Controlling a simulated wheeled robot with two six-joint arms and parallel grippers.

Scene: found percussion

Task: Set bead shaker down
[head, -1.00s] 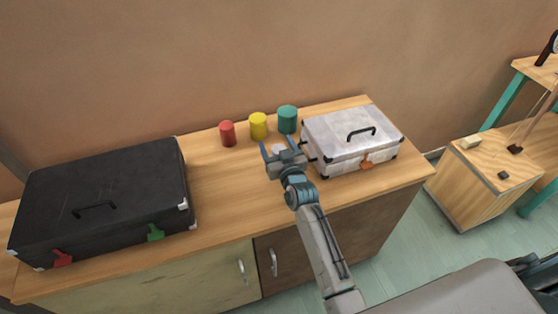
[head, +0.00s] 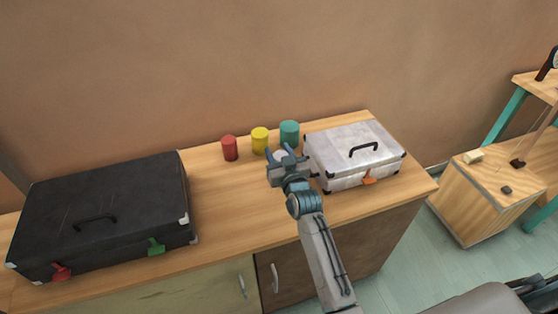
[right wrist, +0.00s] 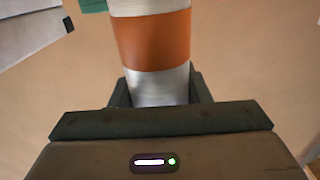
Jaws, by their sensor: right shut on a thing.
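The bead shaker (right wrist: 152,42) is a silver-white cylinder with a wide orange band. My right gripper (right wrist: 159,88) is shut on its lower part in the right wrist view. In the head view my right gripper (head: 282,153) is over the back part of the wooden counter (head: 225,195), left of the silver case. Only a small pale piece of the shaker (head: 280,155) shows between the fingers there. Whether its base touches the counter is hidden. My left gripper is not in view.
Red (head: 229,148), yellow (head: 260,140) and teal (head: 289,133) cylinders stand along the counter's back, just beyond the gripper. A silver case (head: 340,143) lies close right. A black case (head: 105,200) lies left. The counter between the black case and the gripper is clear.

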